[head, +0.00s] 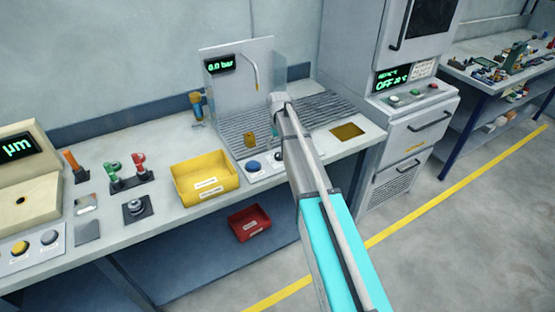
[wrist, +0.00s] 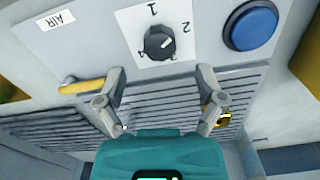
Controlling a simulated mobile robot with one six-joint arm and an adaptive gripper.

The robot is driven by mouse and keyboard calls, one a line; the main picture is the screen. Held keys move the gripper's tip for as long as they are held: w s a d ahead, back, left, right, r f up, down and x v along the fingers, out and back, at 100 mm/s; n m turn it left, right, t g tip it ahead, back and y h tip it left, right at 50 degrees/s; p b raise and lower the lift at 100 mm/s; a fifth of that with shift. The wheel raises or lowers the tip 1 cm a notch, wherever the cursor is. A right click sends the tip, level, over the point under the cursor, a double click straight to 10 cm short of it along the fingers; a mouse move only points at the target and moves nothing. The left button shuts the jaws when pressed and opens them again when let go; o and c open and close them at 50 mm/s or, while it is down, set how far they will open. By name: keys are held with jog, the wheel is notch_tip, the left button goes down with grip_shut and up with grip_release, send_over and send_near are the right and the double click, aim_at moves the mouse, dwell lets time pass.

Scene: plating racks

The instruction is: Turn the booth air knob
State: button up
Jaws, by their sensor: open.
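The booth air knob (wrist: 159,43) is a round black knob on a white plate in the wrist view, with the figures 1 and 2 around it. A light mark shows on its right side, on the side of the 2. An AIR label (wrist: 58,19) is on the grey panel to the left. My gripper (wrist: 161,74) is open and empty, its two fingers apart, just below the knob in the picture and not visibly touching it. The booth display (head: 220,64) reads 0.0 bar.
A blue button (wrist: 250,25) sits right of the knob. A yellow bin (head: 205,181) stands left of the panel. A red bin (head: 249,222) is below the bench.

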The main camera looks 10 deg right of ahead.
aim_at(279, 154)
jog(key=shift+f+b, duration=2.35)
jog(key=shift+f, duration=0.25)
jog(key=c, duration=1.2)
jog(key=shift+o, duration=0.2)
jog(key=shift+m, duration=1.5)
jog(key=o, duration=1.2)
jog(key=shift+c, duration=0.2)
